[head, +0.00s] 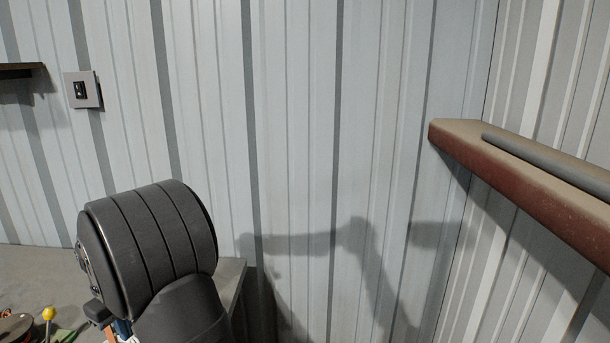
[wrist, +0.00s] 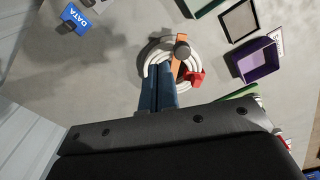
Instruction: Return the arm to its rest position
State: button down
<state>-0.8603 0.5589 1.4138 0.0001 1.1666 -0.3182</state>
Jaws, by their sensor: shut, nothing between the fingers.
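In the wrist view my gripper (wrist: 158,72) points out over a grey surface, its two blue fingers together with nothing between them. Past the fingertips lies a white cable coil (wrist: 150,62), partly hidden by the fingers. An orange piece with a dark round knob (wrist: 182,50) and a red piece (wrist: 194,78) lie at the coil. I cannot tell how far below the fingers these are. In the head view a dark ribbed section of my own arm stands at the lower left, and the fingers cannot be made out there.
A purple bin (wrist: 258,62) and a dark tray (wrist: 239,21) sit at the right of the wrist view. A blue DATA sign (wrist: 76,19) is at upper left. In the head view a red-brown beam (head: 530,180) juts along the right wall. A yellow ball (head: 48,313) shows at lower left.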

notch_tip(320, 180, down, 6)
jog(key=shift+d, duration=0.1)
jog(key=shift+s+a+f, duration=0.15)
jog(key=shift+s+a, duration=0.35)
jog(key=shift+a, duration=0.05)
jog(key=w+d, duration=0.1)
jog(key=w, duration=0.1)
jog(key=w+d, duration=0.1)
jog(key=w, duration=0.1)
jog(key=w+d, duration=0.1)
jog(key=w, duration=0.1)
jog(key=shift+w+d, duration=0.1)
jog(key=shift+d, duration=0.1)
jog(key=w, duration=0.8)
jog(key=shift+w+d+r, duration=0.1)
jog(key=shift+d+r, duration=0.1)
jog(key=shift+d, duration=0.1)
jog(key=s+a+r+n+t, duration=0.1)
jog(key=s+r, duration=0.5)
jog(key=r, duration=0.6)
jog(key=shift+s+a+r+n+t+y, duration=0.25)
jog(key=shift+a+n+t, duration=0.2)
jog(key=shift+a, duration=0.45)
